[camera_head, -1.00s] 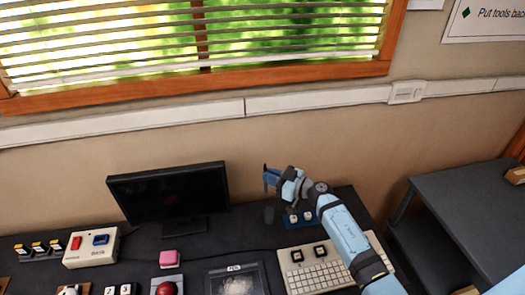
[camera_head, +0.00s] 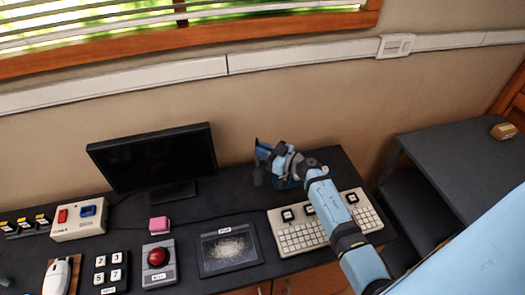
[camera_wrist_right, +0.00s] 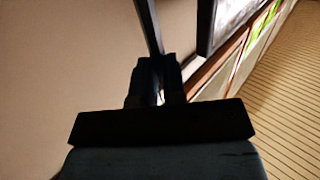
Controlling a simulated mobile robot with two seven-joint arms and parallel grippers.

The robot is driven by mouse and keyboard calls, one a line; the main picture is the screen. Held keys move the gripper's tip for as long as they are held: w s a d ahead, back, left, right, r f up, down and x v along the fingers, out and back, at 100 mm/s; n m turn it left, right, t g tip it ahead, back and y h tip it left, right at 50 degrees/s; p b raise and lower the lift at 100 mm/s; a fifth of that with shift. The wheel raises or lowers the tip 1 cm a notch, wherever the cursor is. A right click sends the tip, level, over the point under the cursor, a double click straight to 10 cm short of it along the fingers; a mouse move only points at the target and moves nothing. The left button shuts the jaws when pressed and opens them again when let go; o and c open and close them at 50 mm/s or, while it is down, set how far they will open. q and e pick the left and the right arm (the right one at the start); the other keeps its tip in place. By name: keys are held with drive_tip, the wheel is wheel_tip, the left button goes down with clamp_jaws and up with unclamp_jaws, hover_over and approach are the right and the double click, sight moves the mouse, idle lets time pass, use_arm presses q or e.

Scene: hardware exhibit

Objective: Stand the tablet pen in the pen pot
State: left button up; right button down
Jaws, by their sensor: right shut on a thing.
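My right gripper (camera_head: 262,152) is above the back of the desk, right of the monitor. It also shows in the right wrist view (camera_wrist_right: 155,75), its fingers shut on a thin dark rod, the tablet pen (camera_wrist_right: 148,25), which sticks out past the fingertips. In the head view I cannot make out the pen clearly. A small dark upright cup, which looks like the pen pot (camera_head: 258,178), stands on the desk just below the gripper; its opening is hard to see. A tablet (camera_head: 228,250) lies flat in front. My left gripper is not in view.
The black monitor (camera_head: 155,160) stands close left of the gripper. A white keyboard (camera_head: 302,237) lies under my right arm. A pink block (camera_head: 159,224), a red button box (camera_head: 158,262) and a switch box (camera_head: 79,219) are further left. A side table (camera_head: 450,165) stands right.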

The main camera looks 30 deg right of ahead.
drive_tip(key=shift+f+b, duration=1.6)
drive_tip(key=shift+f, duration=0.65)
drive_tip(key=shift+f+b, duration=0.6)
drive_tip(key=shift+f, duration=0.7)
drive_tip(key=c, duration=1.1)
unclamp_jaws()
